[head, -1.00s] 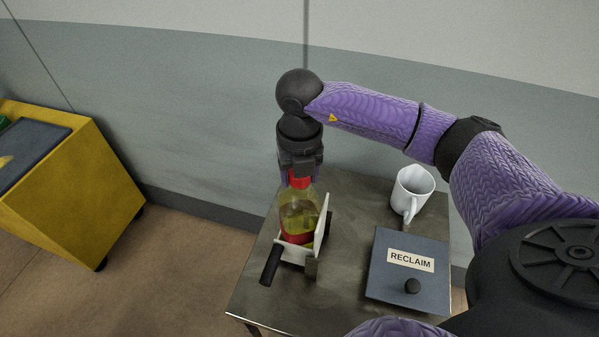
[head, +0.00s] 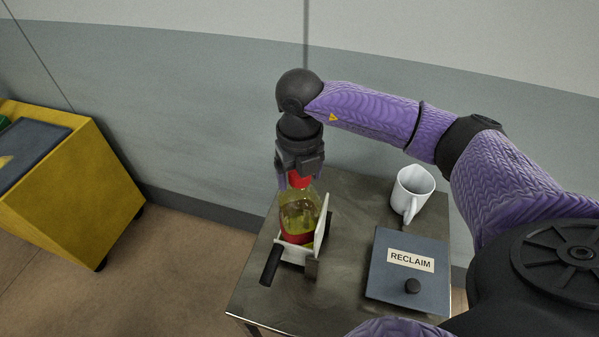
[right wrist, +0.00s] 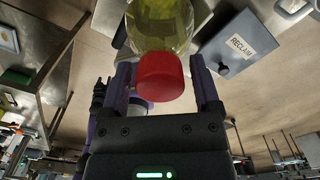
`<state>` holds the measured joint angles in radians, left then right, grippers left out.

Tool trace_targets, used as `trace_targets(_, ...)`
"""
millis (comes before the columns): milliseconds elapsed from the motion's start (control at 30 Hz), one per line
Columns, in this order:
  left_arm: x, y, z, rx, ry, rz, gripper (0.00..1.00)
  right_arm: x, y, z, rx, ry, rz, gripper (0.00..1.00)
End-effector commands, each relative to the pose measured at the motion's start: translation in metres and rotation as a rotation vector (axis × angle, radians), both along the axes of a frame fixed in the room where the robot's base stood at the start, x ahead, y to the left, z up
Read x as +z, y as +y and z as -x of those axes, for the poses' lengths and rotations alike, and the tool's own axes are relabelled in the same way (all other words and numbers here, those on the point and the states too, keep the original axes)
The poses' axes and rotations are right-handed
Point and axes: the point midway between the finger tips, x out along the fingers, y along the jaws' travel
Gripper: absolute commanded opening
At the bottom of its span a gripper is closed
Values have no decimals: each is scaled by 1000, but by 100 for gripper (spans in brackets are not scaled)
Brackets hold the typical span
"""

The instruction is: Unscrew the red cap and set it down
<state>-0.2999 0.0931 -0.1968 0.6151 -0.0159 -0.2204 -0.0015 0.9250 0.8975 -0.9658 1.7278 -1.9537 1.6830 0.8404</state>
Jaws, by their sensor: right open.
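The red cap (head: 299,180) sits on top of an upright clear bottle (head: 299,215) holding yellow liquid. The bottle stands in a white holder (head: 294,254) with a dark handle, on the metal table (head: 345,215). My right gripper (head: 298,184) points down over the cap from above. In the right wrist view the cap (right wrist: 160,77) lies between the two fingers of the gripper (right wrist: 165,80), with a gap visible on the right side. The gripper is open around the cap.
A white mug (head: 411,191) stands at the back right of the table. A blue-grey box labelled RECLAIM (head: 392,284), with a dark knob, is at the front right. A yellow bin (head: 90,195) stands on the floor at left.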

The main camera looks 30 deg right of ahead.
Motion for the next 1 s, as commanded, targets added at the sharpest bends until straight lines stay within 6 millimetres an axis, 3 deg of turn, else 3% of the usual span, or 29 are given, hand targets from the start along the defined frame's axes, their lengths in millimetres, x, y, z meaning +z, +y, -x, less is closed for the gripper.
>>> trace_targets(200,0,-5,0,2,0,7,59,0,0,0,-556,0,0,80)
trace_targets(333,0,-5,0,2,0,8,59,0,0,0,-706,0,0,80)
trace_targets(500,0,-5,0,2,0,8,59,0,0,0,-712,0,0,80)
trace_targets(700,0,-1,0,1,-1,2,59,0,0,0,-710,0,1,37)
trace_targets(800,0,2,0,-1,-1,-3,59,0,0,0,-710,0,1,21)
trace_targets(900,0,4,0,-3,0,-6,59,0,0,0,-656,-1,1,21)
trace_targets(1000,0,4,0,-3,0,-6,59,1,0,0,-385,-1,1,21)
